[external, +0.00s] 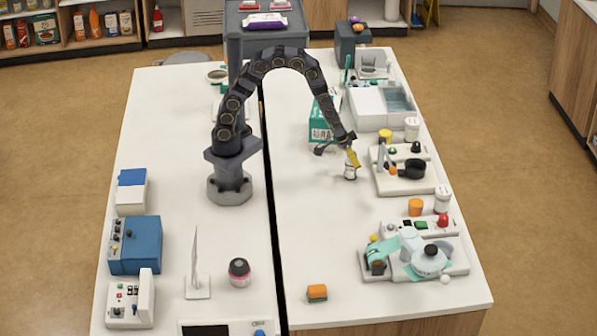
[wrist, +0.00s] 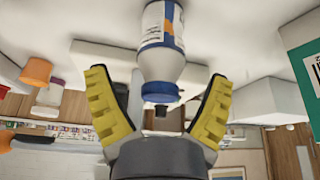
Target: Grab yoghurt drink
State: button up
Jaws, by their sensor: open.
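A small white bottle (external: 350,173), the likely yoghurt drink, stands on the right half of the table. In the wrist view the bottle (wrist: 163,62) appears upside down, with a dark blue neck and an orange and blue label. My gripper (external: 345,152) is just above it, tilted down from the left. In the wrist view my gripper's yellow-padded fingers (wrist: 158,85) are spread apart on either side of the bottle's neck and shoulder, with gaps on both sides. The fingers do not appear to touch it. The external view partly hides the bottle's top behind a finger.
A green and white box (external: 322,122) stands close behind my gripper. The table in front of the bottle is clear.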

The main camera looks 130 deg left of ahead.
jog(key=shift+x, duration=0.85)
jog(key=shift+r, duration=0.1)
jog(key=c, duration=1.2)
